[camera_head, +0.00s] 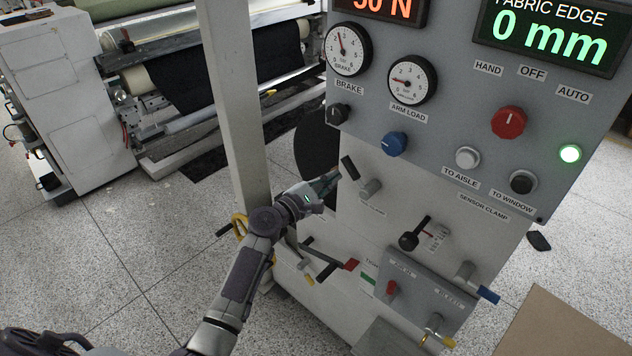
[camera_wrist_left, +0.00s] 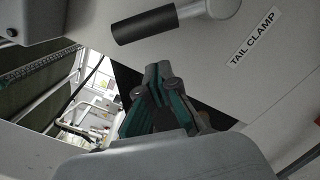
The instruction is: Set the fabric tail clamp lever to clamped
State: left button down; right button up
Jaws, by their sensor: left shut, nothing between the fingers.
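The tail clamp lever has a black grip (camera_head: 349,168) and a grey hub (camera_head: 370,188) on the white lower face of the cabinet. In the head view the grip points up and left from the hub. In the left wrist view the black grip (camera_wrist_left: 146,25) crosses the top, with the "TAIL CLAMP" label (camera_wrist_left: 253,38) to the right of the hub. My left gripper (camera_head: 332,178) is shut and empty, just left of the lever. In the left wrist view its fingertips (camera_wrist_left: 158,72) are below the grip, with a visible gap. My right gripper is not in view.
The control panel (camera_head: 440,140) with knobs and gauges overhangs above the lever. A black-knobbed sensor clamp lever (camera_head: 409,241) and a lower grey box (camera_head: 415,290) are to the right. A pale post (camera_head: 228,90) stands left of my gripper. Red-tipped and yellow handles sit below.

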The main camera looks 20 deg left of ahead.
pick_arm(q)
jog(key=shift+s+d+r+p, duration=0.2)
jog(key=shift+d+r+p, duration=0.25)
jog(key=shift+d+r, duration=0.4)
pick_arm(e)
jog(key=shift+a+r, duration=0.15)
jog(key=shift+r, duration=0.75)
pick_arm(q)
jog(key=shift+a, duration=0.15)
jog(key=shift+r+m, duration=0.25)
jog(key=shift+m, duration=0.15)
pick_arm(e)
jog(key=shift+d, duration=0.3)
